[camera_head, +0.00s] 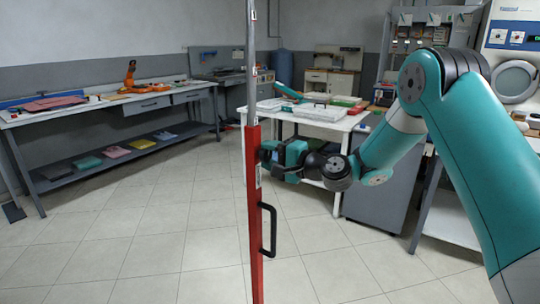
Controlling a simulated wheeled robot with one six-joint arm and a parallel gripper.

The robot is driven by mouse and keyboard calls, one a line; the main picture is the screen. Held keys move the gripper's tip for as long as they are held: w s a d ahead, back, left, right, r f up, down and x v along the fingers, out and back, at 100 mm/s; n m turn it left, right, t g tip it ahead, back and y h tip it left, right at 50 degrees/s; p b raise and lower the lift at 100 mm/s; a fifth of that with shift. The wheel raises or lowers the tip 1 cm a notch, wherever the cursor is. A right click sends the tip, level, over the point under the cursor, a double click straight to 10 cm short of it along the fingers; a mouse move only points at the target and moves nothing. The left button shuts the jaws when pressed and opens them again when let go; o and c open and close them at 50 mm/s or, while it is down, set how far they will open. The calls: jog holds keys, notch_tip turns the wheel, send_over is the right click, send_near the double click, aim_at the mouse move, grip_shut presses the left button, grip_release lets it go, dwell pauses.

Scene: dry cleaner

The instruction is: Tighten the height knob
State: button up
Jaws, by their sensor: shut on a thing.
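A tall red post (254,215) stands upright near the middle of the head view, with a thin grey metal pole (252,60) rising from its top. A black handle (268,230) sits on the post's right side. My teal arm reaches in from the right. My gripper (266,151) is at the upper right side of the red post, shut on a small dark part there that looks like the height knob. The fingers and the gripper body hide most of the knob, so its shape and angle cannot be made out.
A long table (100,106) with folded cloths on its lower shelf stands at the left. A white table (335,121) with trays is behind my gripper, with a grey cabinet (385,190) beside it. A machine with a round door (512,80) stands at right. The tiled floor at left is clear.

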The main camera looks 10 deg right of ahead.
jog(key=o, duration=0.9)
jog(key=shift+c, duration=0.2)
jog(key=b+v, duration=0.9)
jog(key=v, duration=0.8)
jog(key=shift+s+d, duration=0.15)
jog(key=shift+d, duration=0.05)
